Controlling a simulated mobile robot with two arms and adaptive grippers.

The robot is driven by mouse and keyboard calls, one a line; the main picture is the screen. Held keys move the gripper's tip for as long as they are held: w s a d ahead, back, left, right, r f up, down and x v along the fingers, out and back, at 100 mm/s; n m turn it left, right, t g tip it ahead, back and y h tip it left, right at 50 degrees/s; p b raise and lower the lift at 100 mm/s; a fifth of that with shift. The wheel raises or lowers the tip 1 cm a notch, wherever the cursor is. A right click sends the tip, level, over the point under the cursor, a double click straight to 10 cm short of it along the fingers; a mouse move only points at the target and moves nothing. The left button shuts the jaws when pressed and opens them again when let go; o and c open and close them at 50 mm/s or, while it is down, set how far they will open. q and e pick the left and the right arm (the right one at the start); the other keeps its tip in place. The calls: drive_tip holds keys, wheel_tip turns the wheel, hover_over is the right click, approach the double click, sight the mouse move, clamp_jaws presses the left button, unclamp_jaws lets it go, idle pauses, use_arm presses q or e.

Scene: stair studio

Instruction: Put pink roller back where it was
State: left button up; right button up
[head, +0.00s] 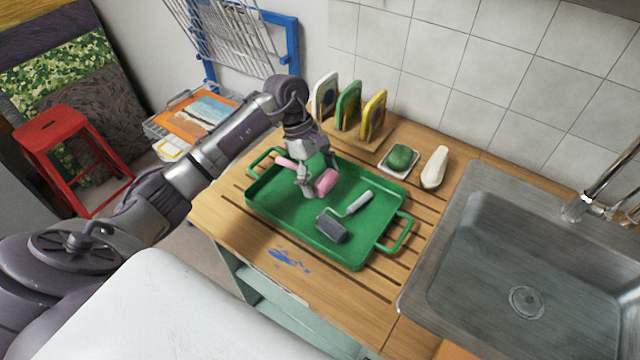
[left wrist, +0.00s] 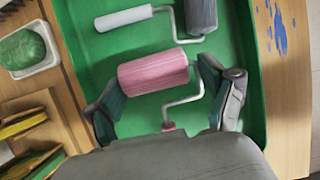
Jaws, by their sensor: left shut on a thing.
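The pink roller (head: 326,182) is in or just above the green tray (head: 350,262); I cannot tell whether it touches the tray floor. In the left wrist view the pink roller (left wrist: 153,71) lies between the fingers of my left gripper (left wrist: 160,92), its wire frame and pink handle end running back under the palm. My left gripper (head: 312,187) is shut on it, reaching down over the tray's left half. A grey roller (head: 332,228) with a white handle lies in the tray beside it and also shows in the left wrist view (left wrist: 201,15). My right gripper is out of view.
Behind the tray stand white, green and yellow upright pieces (head: 373,115) in a wooden holder. A green sponge-like thing on a dish (head: 399,158) and a white bottle-like thing (head: 435,168) stand at the back right. A metal sink (head: 520,250) is on the right.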

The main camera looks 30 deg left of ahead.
sight(325, 201)
use_arm(q)
wheel_tip(325, 201, down, 3)
drive_tip(key=shift+f+p, duration=0.2)
drive_tip(key=shift+p, duration=0.4)
drive_tip(key=shift+f, duration=0.15)
drive_tip(key=shift+f, duration=0.1)
drive_tip(key=shift+f+b, duration=0.1)
drive_tip(key=shift+b, duration=0.25)
drive_tip(key=o, duration=1)
